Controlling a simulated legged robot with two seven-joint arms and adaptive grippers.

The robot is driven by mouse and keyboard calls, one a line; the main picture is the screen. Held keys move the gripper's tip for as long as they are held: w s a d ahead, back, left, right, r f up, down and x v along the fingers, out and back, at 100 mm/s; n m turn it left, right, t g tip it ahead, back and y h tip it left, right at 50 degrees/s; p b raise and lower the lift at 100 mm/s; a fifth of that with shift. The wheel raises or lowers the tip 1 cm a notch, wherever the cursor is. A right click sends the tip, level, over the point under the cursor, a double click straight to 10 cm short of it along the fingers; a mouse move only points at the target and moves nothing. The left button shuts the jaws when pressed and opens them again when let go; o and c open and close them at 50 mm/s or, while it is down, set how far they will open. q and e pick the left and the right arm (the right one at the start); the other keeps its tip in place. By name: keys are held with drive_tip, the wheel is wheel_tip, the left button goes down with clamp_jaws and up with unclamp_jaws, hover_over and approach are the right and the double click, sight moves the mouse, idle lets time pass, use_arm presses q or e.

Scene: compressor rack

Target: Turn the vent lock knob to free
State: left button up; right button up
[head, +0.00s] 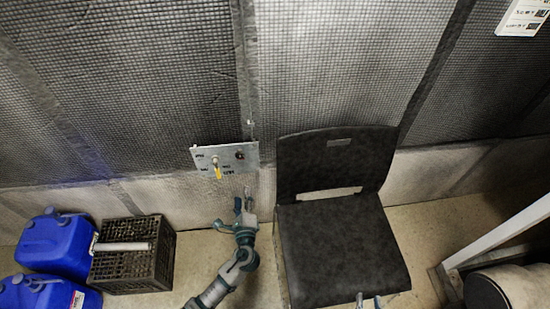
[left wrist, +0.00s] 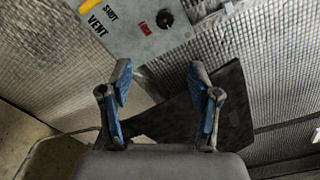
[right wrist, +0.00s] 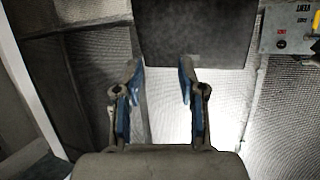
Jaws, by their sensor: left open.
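A light grey panel (head: 208,158) is on the mesh wall, left of the chair. It carries a yellow handle (head: 217,171) and a small dark round knob (head: 239,155). In the left wrist view the black knob (left wrist: 164,18) is at the top, beside a red label (left wrist: 145,28); the yellow handle (left wrist: 93,5) is cut off by the frame, near the words SHUT and VENT. My left gripper (head: 242,208) is open and empty, below the panel and apart from it. My right gripper (right wrist: 161,75) is open and empty; only its tips show at the head view's bottom edge.
A black chair (head: 340,235) stands right of my left arm, close to the wall. A dark crate (head: 130,270) and blue jerrycans (head: 57,243) are on the floor at left. A pale frame (head: 500,232) stands at right. The wall around the panel is clear.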

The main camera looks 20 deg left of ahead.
use_arm(q)
drive_tip(key=w+a+r, duration=0.1)
drive_tip(key=w, duration=0.2)
drive_tip(key=b, duration=0.2)
approach(241, 156)
drive_tip(key=w+a, duration=0.1)
drive_tip(key=w+a+f, duration=0.1)
drive_tip(key=w+a, duration=0.1)
drive_tip(key=shift+a, duration=0.1)
drive_tip(key=b+x, duration=0.1)
drive_tip(key=x, duration=0.3)
drive_tip(key=shift+w, duration=0.15)
drive_tip(key=shift+w+r, duration=0.35)
drive_tip(key=shift+w, duration=0.25)
use_arm(e)
wheel_tip(241, 156, up, 9)
drive_tip(key=w+a+t+y, duration=0.1)
drive_tip(key=t, duration=0.5)
drive_tip(key=shift+f+t+y, duration=0.15)
drive_tip(key=shift+t+y, duration=0.15)
drive_tip(key=shift+y, duration=0.1)
